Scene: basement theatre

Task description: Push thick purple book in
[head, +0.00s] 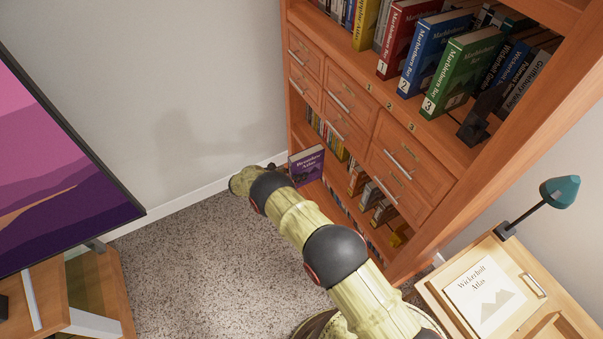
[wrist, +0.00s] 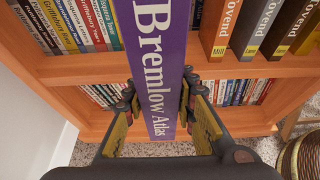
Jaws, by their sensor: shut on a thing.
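The thick purple book (wrist: 160,60) stands upright in the wrist view, its spine reading "Bremlow Atlas" and facing me. In the head view the purple book (head: 307,165) shows its cover and sticks out from a lower shelf at the left end of the bookcase. My gripper (wrist: 158,98) has one finger on each side of the spine and is shut on the book. In the head view my arm hides most of the gripper.
The bookcase (head: 452,145) holds several books above and below its drawers. In the wrist view, books stand left of the purple book (wrist: 75,25) and dark and brown ones right (wrist: 262,28). A desk (head: 535,300) is at the right, a screen (head: 60,170) at the left. Carpet (head: 200,250) is open between.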

